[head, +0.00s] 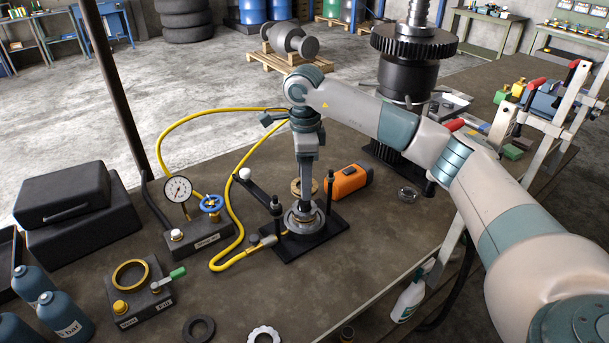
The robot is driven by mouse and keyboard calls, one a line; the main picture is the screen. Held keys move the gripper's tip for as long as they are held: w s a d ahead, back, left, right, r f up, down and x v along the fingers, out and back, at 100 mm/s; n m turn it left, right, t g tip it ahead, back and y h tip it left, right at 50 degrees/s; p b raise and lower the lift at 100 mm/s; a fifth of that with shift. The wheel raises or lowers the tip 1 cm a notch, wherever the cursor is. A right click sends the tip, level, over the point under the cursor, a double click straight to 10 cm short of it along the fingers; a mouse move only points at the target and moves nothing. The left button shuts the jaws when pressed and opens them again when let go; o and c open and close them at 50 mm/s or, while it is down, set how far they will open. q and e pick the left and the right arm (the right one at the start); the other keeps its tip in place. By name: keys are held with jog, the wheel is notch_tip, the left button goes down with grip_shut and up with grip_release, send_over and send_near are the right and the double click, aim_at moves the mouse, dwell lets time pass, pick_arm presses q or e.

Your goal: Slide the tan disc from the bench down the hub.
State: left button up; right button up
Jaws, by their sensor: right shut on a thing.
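The tan disc (294,187) shows as a ring at my right gripper (304,194), partly hidden behind the fingers. My right gripper points straight down and is shut on the disc. The hub (302,217) stands on a black base plate (283,248) below it, with grey round parts around its foot. The disc shows just above and behind the hub in the head view. The fingers cover the hub's top, so I cannot tell the gap between disc and hub. My left gripper is not in view.
Two dark posts flank the hub. An orange tool (348,181) lies close at its right. A yellow hose (228,262) runs along its left. A gauge block (200,232), a brass-ringed fixture (140,298), a dark ring (198,329) and a white toothed disc (263,335) occupy the bench.

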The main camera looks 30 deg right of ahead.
jog(key=shift+f+b, duration=0.55)
jog(key=shift+f, duration=1)
jog(key=shift+f+b, duration=1.1)
jog(key=shift+f, duration=0.25)
jog(key=o, duration=1.3)
jog(key=shift+c, duration=0.2)
notch_tip(320, 180, up, 18)
jog(key=p, duration=0.7)
jog(key=shift+f, duration=0.25)
jog(key=shift+r, duration=0.1)
